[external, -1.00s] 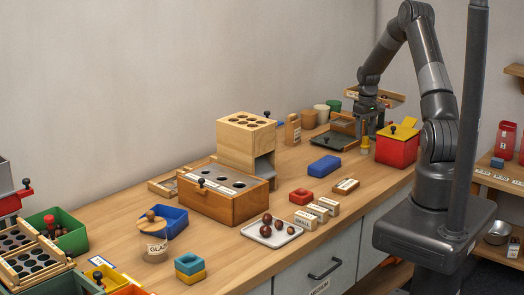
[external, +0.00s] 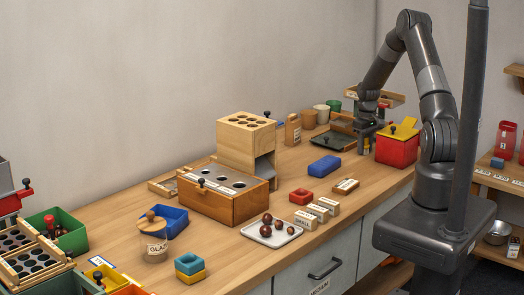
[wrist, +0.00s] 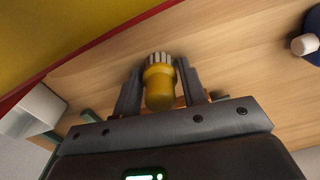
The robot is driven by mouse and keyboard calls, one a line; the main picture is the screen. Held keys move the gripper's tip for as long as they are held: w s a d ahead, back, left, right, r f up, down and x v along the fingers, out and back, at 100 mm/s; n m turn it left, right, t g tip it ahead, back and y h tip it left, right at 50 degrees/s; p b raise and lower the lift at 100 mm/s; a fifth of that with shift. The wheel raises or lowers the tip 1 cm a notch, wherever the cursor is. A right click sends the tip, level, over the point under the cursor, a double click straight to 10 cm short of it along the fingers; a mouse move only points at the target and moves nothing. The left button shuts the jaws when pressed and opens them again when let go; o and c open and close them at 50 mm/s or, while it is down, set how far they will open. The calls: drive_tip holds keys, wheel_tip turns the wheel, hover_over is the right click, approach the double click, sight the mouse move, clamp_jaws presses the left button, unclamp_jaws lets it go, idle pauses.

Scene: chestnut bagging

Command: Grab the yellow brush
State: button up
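The yellow brush (wrist: 160,88) is between the two fingers of my gripper (wrist: 160,76) in the wrist view. Its rounded yellow handle end points toward the camera, and its pale bristles show at the far end. A finger lies close along each side of it. I cannot tell whether the fingers press on it or only stand around it. In the external view my gripper (external: 364,146) is low over the far right part of the table, left of the red box, and hides most of the brush.
The red box (external: 396,150) with a yellow top stands close on the right. A dark tray (external: 332,142) lies to the left, and a blue block (external: 325,166) lies nearer. The wooden table (external: 348,208) is clear in front of the gripper.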

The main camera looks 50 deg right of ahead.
drive_tip(key=c, duration=0.6)
drive_tip(key=shift+r, duration=0.1)
